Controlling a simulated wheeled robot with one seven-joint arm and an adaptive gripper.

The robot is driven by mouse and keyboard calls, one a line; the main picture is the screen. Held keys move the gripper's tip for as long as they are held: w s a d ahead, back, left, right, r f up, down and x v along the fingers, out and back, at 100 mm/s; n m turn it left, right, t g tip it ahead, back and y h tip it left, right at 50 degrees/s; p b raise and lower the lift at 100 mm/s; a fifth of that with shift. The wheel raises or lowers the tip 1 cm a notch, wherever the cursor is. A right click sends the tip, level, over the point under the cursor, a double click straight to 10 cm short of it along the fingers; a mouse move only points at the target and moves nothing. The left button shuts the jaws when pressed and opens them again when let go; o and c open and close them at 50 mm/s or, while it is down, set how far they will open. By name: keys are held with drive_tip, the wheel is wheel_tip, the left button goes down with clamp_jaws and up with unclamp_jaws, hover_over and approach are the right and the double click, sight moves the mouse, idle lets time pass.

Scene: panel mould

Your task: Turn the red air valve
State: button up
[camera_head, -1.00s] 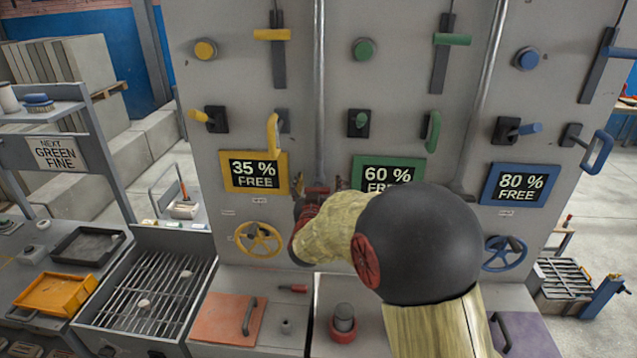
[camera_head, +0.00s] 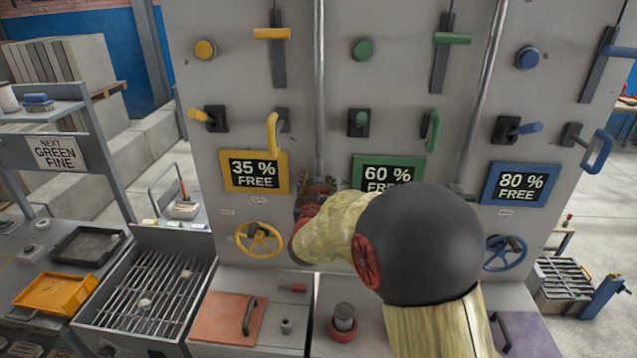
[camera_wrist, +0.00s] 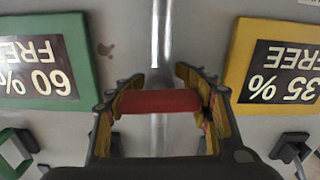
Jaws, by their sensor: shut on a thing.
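The red air valve (camera_wrist: 160,102) shows in the wrist view as a flat red bar lying crosswise in front of a vertical grey pipe. My gripper (camera_wrist: 159,100) has one finger at each end of the bar and is shut on it. In the head view my gripper (camera_head: 316,187) is at the pipe, between the yellow and green signs. My own arm and wrist hide most of the valve there, so its turn angle is hard to tell.
The yellow 35 % sign (camera_head: 254,171) and yellow handwheel (camera_head: 259,239) are left of my gripper. The green 60 % sign (camera_head: 388,172) is right, partly behind my arm. Yellow lever (camera_head: 273,136) and green lever (camera_head: 432,131) stick out above. A grated bin (camera_head: 150,290) stands lower left.

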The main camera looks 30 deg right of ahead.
drive_tip(key=shift+m+b, duration=0.5)
drive_tip(key=shift+b, duration=0.45)
drive_tip(key=shift+c, duration=0.2)
drive_tip(key=o, duration=1.2)
drive_tip(key=shift+o, duration=0.6)
drive_tip(key=shift+s+a, duration=0.1)
drive_tip(key=v, duration=1.1)
drive_tip(key=shift+s+a, duration=0.2)
drive_tip(key=shift+s, duration=0.1)
